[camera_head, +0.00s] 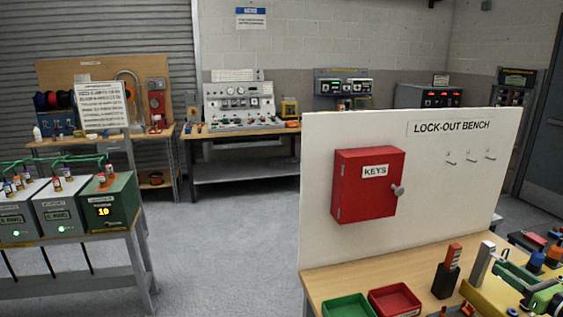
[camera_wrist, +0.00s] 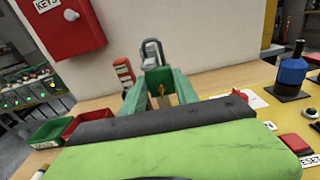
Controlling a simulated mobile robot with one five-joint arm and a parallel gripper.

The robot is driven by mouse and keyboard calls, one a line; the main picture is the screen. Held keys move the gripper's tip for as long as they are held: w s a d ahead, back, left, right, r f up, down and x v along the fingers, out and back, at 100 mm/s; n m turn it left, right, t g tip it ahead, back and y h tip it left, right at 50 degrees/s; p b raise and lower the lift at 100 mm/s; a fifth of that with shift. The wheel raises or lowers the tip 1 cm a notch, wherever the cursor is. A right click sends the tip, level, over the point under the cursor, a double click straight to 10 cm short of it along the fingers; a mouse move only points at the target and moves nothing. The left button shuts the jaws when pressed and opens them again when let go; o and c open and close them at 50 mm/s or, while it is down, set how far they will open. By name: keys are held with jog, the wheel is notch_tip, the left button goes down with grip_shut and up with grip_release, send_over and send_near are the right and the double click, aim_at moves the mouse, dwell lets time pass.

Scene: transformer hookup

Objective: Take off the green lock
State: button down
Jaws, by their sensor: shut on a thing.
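The green lock (camera_wrist: 158,74) is a small green body with a grey shackle, and shows at the fingertips in the wrist view. My gripper (camera_wrist: 159,82) has green fingers and is shut on the lock. A small brass-coloured piece (camera_wrist: 162,95) shows between the fingers, in front of the lock body; it looks like a key. A grey upright post (camera_wrist: 151,46) stands just behind the lock. In the head view my gripper (camera_head: 511,268) is beside the grey post (camera_head: 481,262), and a dark shackle loop (camera_head: 504,255) shows above it. Whether the shackle is open cannot be told.
A red-and-white labelled piece (camera_head: 454,256) stands in a black block left of the post. Green (camera_head: 349,307) and red (camera_head: 396,299) trays lie on the bench. A red key box (camera_head: 368,184) hangs on the white board. A blue-black bottle-shaped part (camera_wrist: 291,70) stands at right.

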jog(key=shift+w+d+f, duration=0.1)
jog(key=shift+w+d, duration=0.15)
jog(key=shift+d, duration=0.7)
jog(key=shift+w+d, duration=0.25)
jog(key=shift+d, duration=0.7)
jog(key=v, duration=0.5)
